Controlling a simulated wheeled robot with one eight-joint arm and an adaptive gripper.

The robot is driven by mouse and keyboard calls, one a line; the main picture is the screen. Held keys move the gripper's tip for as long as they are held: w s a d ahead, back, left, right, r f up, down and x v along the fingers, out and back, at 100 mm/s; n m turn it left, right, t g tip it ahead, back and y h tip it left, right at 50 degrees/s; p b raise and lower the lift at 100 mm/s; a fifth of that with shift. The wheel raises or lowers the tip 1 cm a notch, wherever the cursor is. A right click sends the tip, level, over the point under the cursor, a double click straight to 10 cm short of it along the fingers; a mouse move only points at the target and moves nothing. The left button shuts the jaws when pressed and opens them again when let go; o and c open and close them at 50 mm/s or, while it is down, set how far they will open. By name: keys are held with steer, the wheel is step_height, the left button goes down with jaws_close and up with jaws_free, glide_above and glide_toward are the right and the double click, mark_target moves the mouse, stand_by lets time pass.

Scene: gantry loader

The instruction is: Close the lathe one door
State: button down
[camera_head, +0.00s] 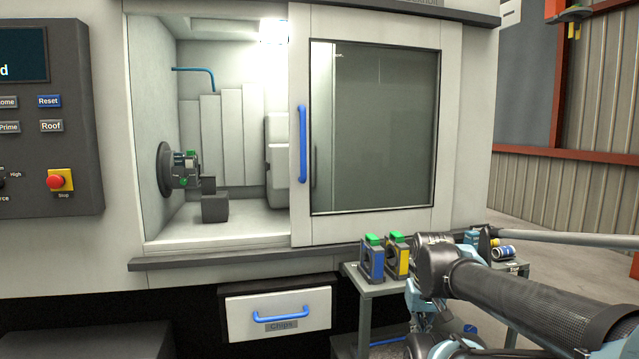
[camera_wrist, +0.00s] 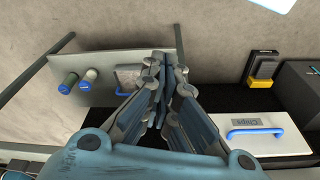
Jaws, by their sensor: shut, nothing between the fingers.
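The sliding door (camera_head: 375,225) of the lathe stands open at the right in the head view. It has a dark window (camera_head: 375,130) and a vertical blue handle (camera_head: 302,145) on its left edge. The opening left of it shows the chuck (camera_head: 182,168) inside. No lathe number is readable. My gripper (camera_wrist: 162,62) is shut and empty in the wrist view, its fingertips together. In the head view my arm is at the lower right, in front of the small table, below and right of the door handle. The gripper is apart from the handle.
A small table (camera_head: 368,290) below the door holds a blue block (camera_head: 372,262) and a yellow block (camera_head: 397,262) with green tops. A Chips drawer (camera_head: 278,312) with a blue handle is under the lathe. A control panel (camera_head: 45,150) with a red stop button is at the left.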

steer(key=w+a+r+m+y, duration=0.1)
steer(key=w+a+r+m, duration=0.25)
steer(key=r, duration=0.45)
step_height(320, 180, up, 30)
steer(key=m+g+y, duration=0.4)
steer(key=m+y, duration=0.5)
steer(key=m, duration=0.4)
glide_above(331, 180)
steer(key=s+d, duration=0.4)
steer(key=d, duration=0.3)
steer(key=shift+n, duration=0.25)
steer(key=x, duration=0.9)
steer(key=shift+s+d, duration=0.1)
steer(key=shift+s, duration=0.15)
steer(key=shift+s+a+r, duration=0.1)
steer(key=shift+s+a, duration=0.1)
steer(key=shift+a, duration=0.9)
steer(key=shift+s+a, duration=0.2)
steer(key=shift+a, duration=0.85)
steer(key=shift+d, duration=0.15)
